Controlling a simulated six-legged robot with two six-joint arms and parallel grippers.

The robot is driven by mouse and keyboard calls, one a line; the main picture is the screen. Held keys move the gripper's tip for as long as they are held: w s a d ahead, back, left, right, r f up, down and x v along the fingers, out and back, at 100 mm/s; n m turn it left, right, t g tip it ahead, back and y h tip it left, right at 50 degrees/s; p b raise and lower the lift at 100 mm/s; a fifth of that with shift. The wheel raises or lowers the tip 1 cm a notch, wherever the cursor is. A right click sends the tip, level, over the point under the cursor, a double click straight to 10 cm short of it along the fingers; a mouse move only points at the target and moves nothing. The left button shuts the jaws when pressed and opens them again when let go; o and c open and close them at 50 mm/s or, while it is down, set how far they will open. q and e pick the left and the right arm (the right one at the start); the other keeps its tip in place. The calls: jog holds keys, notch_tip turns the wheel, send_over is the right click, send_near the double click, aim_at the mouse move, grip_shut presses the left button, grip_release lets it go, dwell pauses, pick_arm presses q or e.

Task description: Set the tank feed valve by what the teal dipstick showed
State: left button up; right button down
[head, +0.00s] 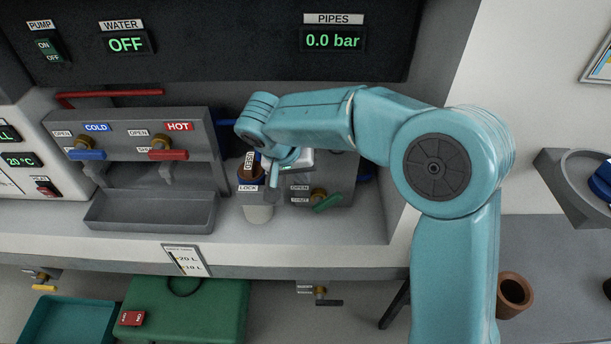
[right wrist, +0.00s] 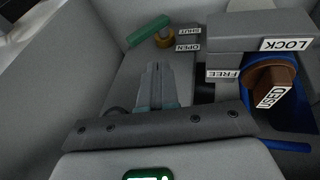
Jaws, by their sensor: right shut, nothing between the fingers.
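A valve with a green handle (head: 326,202) and brass body stands at the back of the counter, beside OPEN and SHUT labels. Its handle (right wrist: 148,30) is tilted in both views. I cannot read which valve is the tank feed. My right gripper (head: 274,182) is shut and empty. It points down between this valve and a brown knob (head: 249,172) on the grey lock housing. In the right wrist view the closed fingers (right wrist: 154,70) are apart from the green handle and the knob (right wrist: 268,82). The teal dipstick does not show. My left gripper is out of view.
Cold (head: 86,154) and hot (head: 167,154) taps hang over a grey trough (head: 150,212). A card marked 20 L and 10 L (head: 187,262) hangs on the counter edge. Below are a black-handled valve (head: 322,301), a green case (head: 215,310) and a teal tray (head: 45,318).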

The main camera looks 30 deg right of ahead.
send_near(327, 199)
notch_tip(327, 199, down, 3)
jog(key=w, duration=0.2)
jog(key=d+f, duration=0.1)
jog(key=s+d+f+b, duration=0.1)
jog(key=shift+d+f, duration=0.1)
jog(key=shift+f, duration=0.2)
jog(key=shift+s+d+y+b, duration=0.2)
jog(key=shift+y+b, duration=0.1)
jog(key=shift+b, duration=0.25)
